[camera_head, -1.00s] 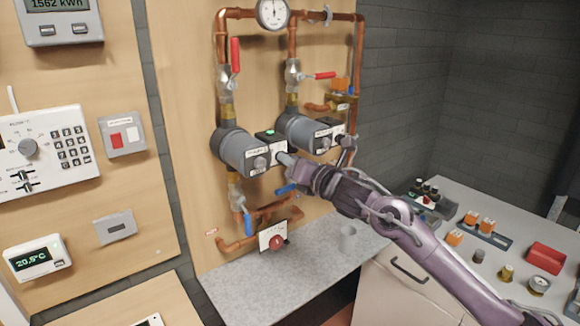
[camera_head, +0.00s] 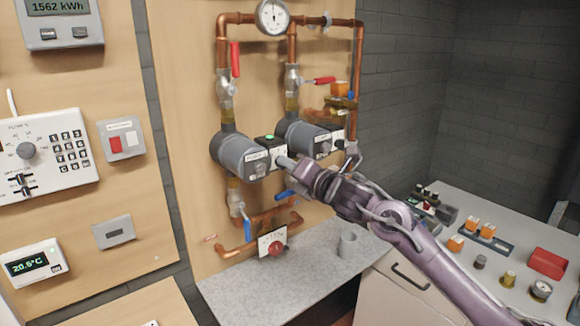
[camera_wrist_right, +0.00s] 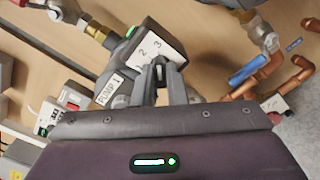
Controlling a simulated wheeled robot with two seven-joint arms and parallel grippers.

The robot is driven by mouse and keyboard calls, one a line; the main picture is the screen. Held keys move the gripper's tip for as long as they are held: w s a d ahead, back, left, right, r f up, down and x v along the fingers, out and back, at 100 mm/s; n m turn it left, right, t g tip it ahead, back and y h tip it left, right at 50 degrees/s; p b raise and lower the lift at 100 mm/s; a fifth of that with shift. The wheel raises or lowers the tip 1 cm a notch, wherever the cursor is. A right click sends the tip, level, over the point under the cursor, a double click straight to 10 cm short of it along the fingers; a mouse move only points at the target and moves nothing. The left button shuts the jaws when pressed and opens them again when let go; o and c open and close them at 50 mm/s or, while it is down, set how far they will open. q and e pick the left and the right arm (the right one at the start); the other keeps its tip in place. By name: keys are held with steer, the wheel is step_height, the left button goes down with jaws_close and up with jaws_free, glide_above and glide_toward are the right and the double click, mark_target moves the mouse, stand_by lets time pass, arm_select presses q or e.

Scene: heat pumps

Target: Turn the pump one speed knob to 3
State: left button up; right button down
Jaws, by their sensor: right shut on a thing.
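Pump one (camera_head: 234,152) is the grey cylinder on the left copper pipe, with a dark control box that carries a green light. In the right wrist view its label "PUMP 1" (camera_wrist_right: 108,90) and the white dial face (camera_wrist_right: 150,46) with the numbers 2 and 3 show. My right gripper (camera_head: 284,162) is at the front of that box. In the right wrist view its fingers (camera_wrist_right: 165,78) are shut on the speed knob at the dial. The knob is mostly hidden between the fingers, and I cannot tell which number it points to. My left gripper is not in view.
A second pump (camera_head: 300,138) sits close on the right. Red-handled and blue-handled valves and copper pipes surround the pumps. A grey counter (camera_head: 300,272) with a small grey cup (camera_head: 348,246) lies below. A side bench (camera_head: 470,205) at the right holds several small parts.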

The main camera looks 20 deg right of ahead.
steer(key=c, duration=1.5)
jaws_free()
steer(key=shift+o, duration=0.2)
steer(key=shift+s+d, duration=0.1)
steer(key=b+v, duration=0.3)
steer(key=v, duration=0.4)
steer(key=shift+s, duration=0.3)
steer(key=shift+d, duration=0.1)
